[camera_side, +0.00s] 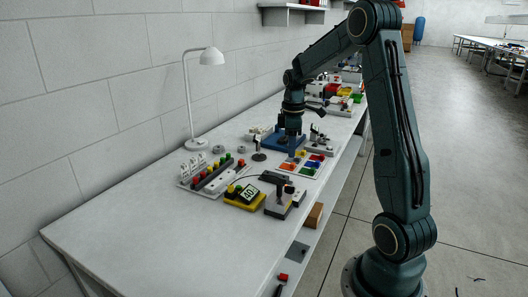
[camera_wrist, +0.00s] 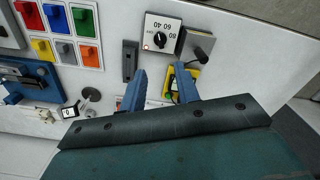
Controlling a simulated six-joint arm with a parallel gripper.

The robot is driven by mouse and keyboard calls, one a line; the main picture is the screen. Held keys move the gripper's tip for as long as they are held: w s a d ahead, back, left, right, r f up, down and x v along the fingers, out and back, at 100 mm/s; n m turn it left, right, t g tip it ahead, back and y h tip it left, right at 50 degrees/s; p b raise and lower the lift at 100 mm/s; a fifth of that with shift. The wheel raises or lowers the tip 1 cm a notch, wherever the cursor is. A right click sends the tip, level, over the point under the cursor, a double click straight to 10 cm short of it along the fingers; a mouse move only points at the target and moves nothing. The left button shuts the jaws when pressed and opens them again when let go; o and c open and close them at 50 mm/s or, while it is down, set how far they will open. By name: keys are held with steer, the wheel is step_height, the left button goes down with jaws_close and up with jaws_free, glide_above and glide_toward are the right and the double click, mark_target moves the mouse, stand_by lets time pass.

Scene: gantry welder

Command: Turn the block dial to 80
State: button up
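The block dial (camera_wrist: 162,31) shows at the top of the wrist view as a dark block with a white face. Its printed numbers include 40, 60 and 80. A round dark knob (camera_wrist: 159,40) sits on the face; I cannot tell which number it points to. I cannot make the dial out surely in the side view. My gripper (camera_wrist: 160,78) is open and empty, its two blue fingers apart just below the dial in the wrist view and not touching it. In the side view my gripper (camera_side: 292,150) points down over the bench near the coloured panel.
A joystick box (camera_wrist: 200,45) stands right beside the dial. A yellow device (camera_side: 245,195) with a display reading 40 sits on the bench. A panel of coloured squares (camera_wrist: 62,30), a dark bar (camera_wrist: 130,60) and a lamp (camera_side: 205,57) are nearby.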

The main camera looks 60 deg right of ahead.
mark_target(289, 189)
step_height(289, 189, down, 14)
steer(key=shift+r, duration=0.15)
stand_by(0.7)
steer(key=c, duration=0.6)
steer(key=shift+c, duration=0.2)
